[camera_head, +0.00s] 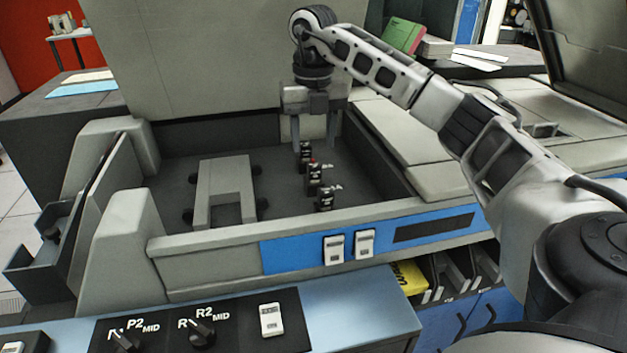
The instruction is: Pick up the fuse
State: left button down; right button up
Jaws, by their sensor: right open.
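Three small black upright pieces with white markings stand in a row inside the grey machine's recessed bay. They look like fuses: a rear fuse (305,153), a middle fuse (315,180) and a front fuse (325,198). A small red spot shows near the middle one. My right gripper (314,136) points down over the back of the row, with its two fingers apart and nothing seen held. Its fingertips are close to the top of the rear fuse; I cannot tell whether they touch or straddle it. My left gripper is out of view.
A pale bracket-shaped block (224,181) lies in the bay left of the fuses. The bay's front wall carries a blue panel (295,255) with two white switches. A knob panel (240,325) is in front. The dark bay floor between block and fuses is clear.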

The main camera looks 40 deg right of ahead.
aim_at(314, 164)
jog(key=f, duration=0.6)
jog(key=shift+s+a+f+b, duration=0.1)
jog(key=shift+s+f+b, duration=0.2)
jog(key=shift+b, duration=0.05)
jog(key=c, duration=1.1)
